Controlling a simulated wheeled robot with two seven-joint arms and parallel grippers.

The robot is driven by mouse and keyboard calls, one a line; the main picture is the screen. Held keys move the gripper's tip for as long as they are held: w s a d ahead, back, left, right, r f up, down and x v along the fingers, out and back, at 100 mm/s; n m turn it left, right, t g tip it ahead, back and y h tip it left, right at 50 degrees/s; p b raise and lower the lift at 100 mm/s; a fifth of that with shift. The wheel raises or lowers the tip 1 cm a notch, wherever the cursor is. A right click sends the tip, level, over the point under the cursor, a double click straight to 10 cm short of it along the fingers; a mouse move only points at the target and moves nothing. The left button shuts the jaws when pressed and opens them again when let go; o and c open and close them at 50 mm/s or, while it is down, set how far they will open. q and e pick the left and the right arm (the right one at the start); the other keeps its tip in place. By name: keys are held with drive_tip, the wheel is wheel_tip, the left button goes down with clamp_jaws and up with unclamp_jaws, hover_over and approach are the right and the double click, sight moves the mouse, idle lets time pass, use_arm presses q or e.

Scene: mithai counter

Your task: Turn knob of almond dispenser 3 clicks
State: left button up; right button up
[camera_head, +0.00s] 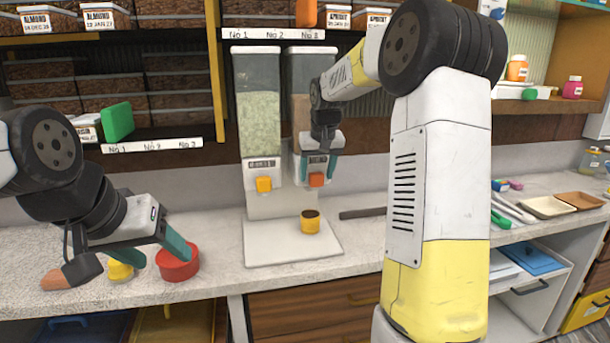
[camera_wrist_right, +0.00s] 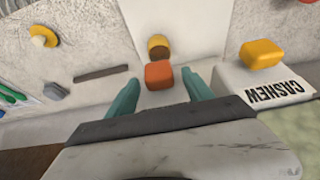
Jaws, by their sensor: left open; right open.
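Two clear dispensers stand on the counter. A yellow cup (camera_head: 310,224) with dark contents stands below. My left gripper (camera_head: 160,250) is open by a red bowl (camera_head: 177,270).
The cup stands on a white base plate (camera_head: 290,250). A dark bar (camera_head: 362,212) lies right of it. A small yellow item (camera_head: 120,271) is near my left gripper. Trays (camera_head: 545,206) and tongs are at the right. Shelves with boxes (camera_head: 50,20) hang above.

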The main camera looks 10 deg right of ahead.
sight(323, 186)
drive_tip(key=shift+w+f, duration=0.15)
drive_tip(key=shift+f, duration=0.25)
clamp_jaws()
drive_tip(key=shift+d, duration=0.15)
drive_tip(key=y, duration=0.2)
drive_tip(key=shift+d+m+y, duration=0.3)
drive_tip(key=shift+y, duration=0.1)
drive_tip(key=y, duration=0.3)
drive_tip(key=m+y, duration=0.1)
drive_tip(key=y, duration=0.1)
drive_tip(key=shift+d+f, duration=0.3)
drive_tip(key=shift+d, duration=0.05)
drive_tip(key=y, duration=0.1)
drive_tip(key=m+y, duration=0.1)
drive_tip(key=y, duration=0.2)
drive_tip(key=shift+d+f+t, duration=0.15)
drive_tip(key=shift+f+t, duration=0.15)
drive_tip(key=shift+f+m+t+y, duration=0.15)
drive_tip(key=shift+m+t+y, duration=0.25)
drive_tip(key=shift+y, duration=0.7)
drive_tip(key=shift+f+m+t+y, duration=0.2)
drive_tip(key=shift+m+y, duration=0.3)
drive_tip(key=shift+y, duration=0.6)
